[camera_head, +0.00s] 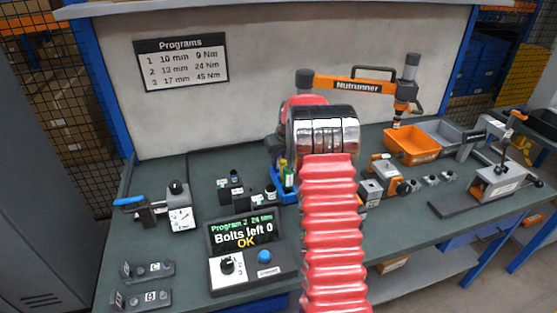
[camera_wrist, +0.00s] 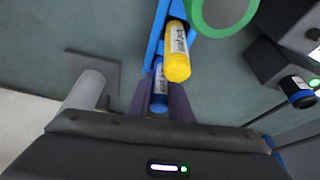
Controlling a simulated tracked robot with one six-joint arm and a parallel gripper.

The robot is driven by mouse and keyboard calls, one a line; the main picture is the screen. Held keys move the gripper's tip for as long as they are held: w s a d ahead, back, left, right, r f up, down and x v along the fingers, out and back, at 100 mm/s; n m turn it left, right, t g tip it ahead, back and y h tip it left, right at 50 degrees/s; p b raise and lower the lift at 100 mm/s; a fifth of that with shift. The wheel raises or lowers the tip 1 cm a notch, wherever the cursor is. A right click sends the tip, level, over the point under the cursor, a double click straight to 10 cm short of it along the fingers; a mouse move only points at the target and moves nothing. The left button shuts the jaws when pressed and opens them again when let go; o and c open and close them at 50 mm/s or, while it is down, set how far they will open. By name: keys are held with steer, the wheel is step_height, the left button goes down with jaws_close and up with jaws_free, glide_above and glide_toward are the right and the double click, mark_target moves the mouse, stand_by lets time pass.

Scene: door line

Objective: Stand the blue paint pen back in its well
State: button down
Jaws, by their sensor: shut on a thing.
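The blue paint pen (camera_wrist: 159,88) is between the two fingers of my gripper (camera_wrist: 162,103) in the wrist view. My gripper is shut on it. The pen is at the near end of a blue rack (camera_wrist: 159,32); I cannot tell whether its lower end is inside a well. A yellow pen (camera_wrist: 177,52) stands in the rack close beside it. In the head view the rack (camera_head: 284,196) shows partly behind my red arm. My gripper and the blue pen are hidden there.
A green ring (camera_wrist: 222,14) is beside the yellow pen. A dark device (camera_wrist: 298,92) is at the right of the wrist view. The controller (camera_head: 250,265) reads "Bolts left 0 OK". An orange bin (camera_head: 411,147) stands farther right.

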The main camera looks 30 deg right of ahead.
steer(key=c, duration=1.6)
jaws_free()
steer(key=shift+r, duration=0.1)
steer(key=v, duration=1.2)
